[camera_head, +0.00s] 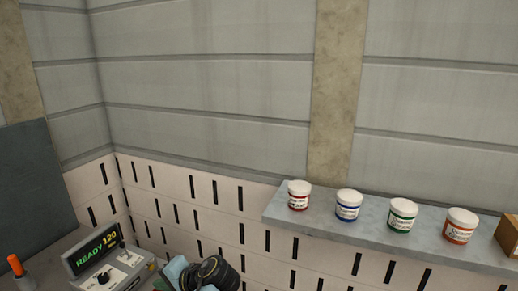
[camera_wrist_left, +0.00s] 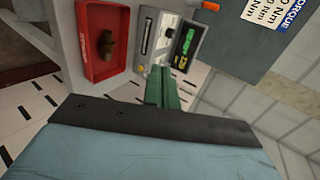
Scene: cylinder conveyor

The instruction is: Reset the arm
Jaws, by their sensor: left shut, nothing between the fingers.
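My left gripper (camera_wrist_left: 165,85) shows in the left wrist view as a pair of green fingers beyond a dark plate and blue body. The fingers are together, with nothing seen between them. Part of my left arm, dark with blue patches, shows at the bottom of the head view; its fingertips cannot be made out there. My right gripper is in neither view.
A machine (camera_head: 112,274) has a display reading "READY 120". A red tray (camera_wrist_left: 84,71) holds a brownish piece (camera_wrist_left: 107,43). Several lidded jars, including a red-labelled one (camera_head: 298,199), stand on a wall shelf (camera_head: 325,219). An orange-topped item (camera_head: 15,265) stands at lower left.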

